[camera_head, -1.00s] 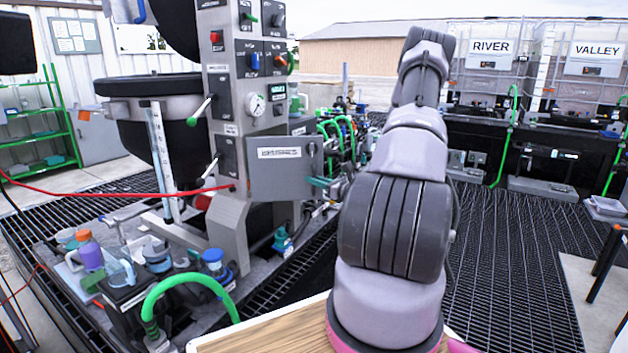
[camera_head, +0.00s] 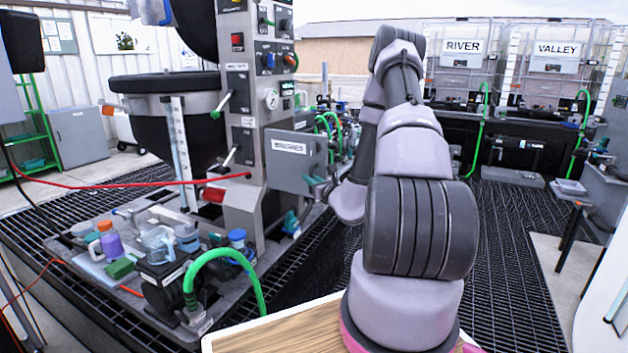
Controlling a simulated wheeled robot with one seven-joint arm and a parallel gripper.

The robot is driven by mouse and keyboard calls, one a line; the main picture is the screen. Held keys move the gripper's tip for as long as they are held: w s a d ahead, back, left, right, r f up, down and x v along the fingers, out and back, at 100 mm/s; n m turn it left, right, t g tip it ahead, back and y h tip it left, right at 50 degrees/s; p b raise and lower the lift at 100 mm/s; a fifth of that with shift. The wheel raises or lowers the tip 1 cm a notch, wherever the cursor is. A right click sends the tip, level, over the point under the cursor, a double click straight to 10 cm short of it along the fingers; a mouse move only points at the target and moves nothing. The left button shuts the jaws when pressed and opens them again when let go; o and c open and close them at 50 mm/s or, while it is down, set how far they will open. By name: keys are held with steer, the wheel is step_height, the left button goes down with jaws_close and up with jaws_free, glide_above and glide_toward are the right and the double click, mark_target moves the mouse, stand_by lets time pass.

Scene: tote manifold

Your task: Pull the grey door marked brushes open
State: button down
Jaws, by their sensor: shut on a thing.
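The grey door (camera_head: 284,172) is a flat panel with a white label, on the right side of the grey column in the head view. The label's lettering is too small to read surely. The door juts out to the right of the column; I cannot tell exactly how far it is open. My gripper (camera_head: 318,187) is at the door's lower right edge, small and partly hidden by my own arm. It is shut on the door's handle, though the fingers and handle are hard to make out.
The grey column (camera_head: 241,120) carries switches and a gauge. Below left, a bench (camera_head: 75,245) holds bottles, jars and a pump with a green hose (camera_head: 225,252). A red cable (camera_head: 120,184) crosses to the column. Dark grating (camera_head: 510,260) lies clear at right, before the RIVER and VALLEY tanks.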

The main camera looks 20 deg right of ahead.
steer(key=shift+a+r, duration=0.1)
steer(key=shift+a, duration=0.15)
steer(key=c, duration=0.8)
jaws_free()
steer(key=shift+c, duration=0.2)
steer(key=shift+d, duration=0.1)
